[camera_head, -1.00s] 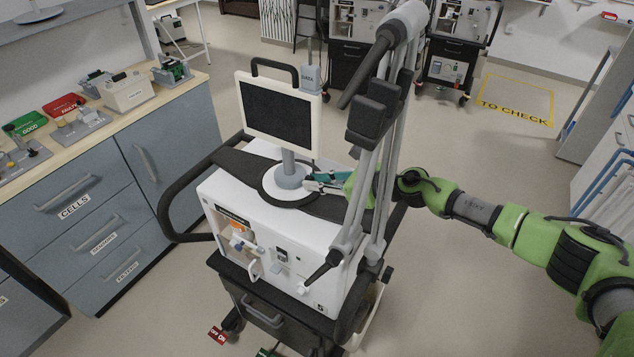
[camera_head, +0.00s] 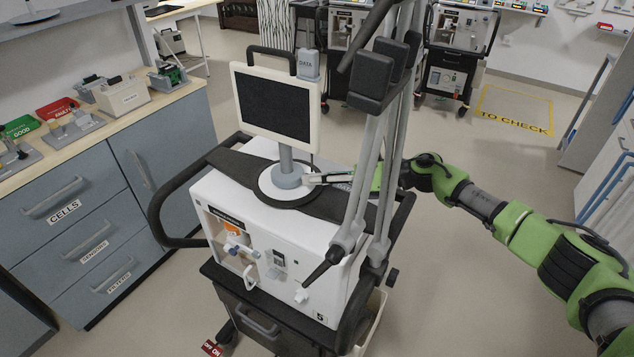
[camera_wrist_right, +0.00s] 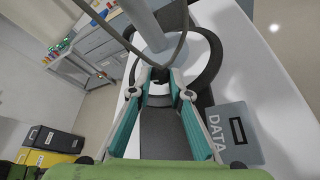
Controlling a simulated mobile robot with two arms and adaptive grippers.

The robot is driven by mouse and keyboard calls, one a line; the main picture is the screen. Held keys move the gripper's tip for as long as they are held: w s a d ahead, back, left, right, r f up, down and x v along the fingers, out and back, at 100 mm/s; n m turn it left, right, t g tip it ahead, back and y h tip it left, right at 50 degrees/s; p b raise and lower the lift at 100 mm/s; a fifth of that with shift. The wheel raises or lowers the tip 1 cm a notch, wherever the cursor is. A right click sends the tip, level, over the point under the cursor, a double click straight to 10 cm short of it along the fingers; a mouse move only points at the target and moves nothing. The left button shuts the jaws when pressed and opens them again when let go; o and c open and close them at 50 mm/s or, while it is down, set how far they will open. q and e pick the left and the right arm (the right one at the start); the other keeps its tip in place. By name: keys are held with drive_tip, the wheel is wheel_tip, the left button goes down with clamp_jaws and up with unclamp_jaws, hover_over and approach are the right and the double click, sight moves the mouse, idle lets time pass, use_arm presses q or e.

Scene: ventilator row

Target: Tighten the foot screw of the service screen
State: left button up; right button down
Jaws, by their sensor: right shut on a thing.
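The service screen (camera_head: 275,107) stands upright on a grey post on top of the white ventilator (camera_head: 215,192). My left gripper is not in view.
Grey support tubes (camera_head: 372,150) rise close in front of my right wrist. A DATA box (camera_head: 308,66) stands behind the screen. A black handle (camera_head: 158,215) rings the cart's left side. A bench with drawers (camera_head: 75,205) is at left; open floor lies right.

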idle(0.3)
drive_tip(key=c, duration=1.9)
unclamp_jaws()
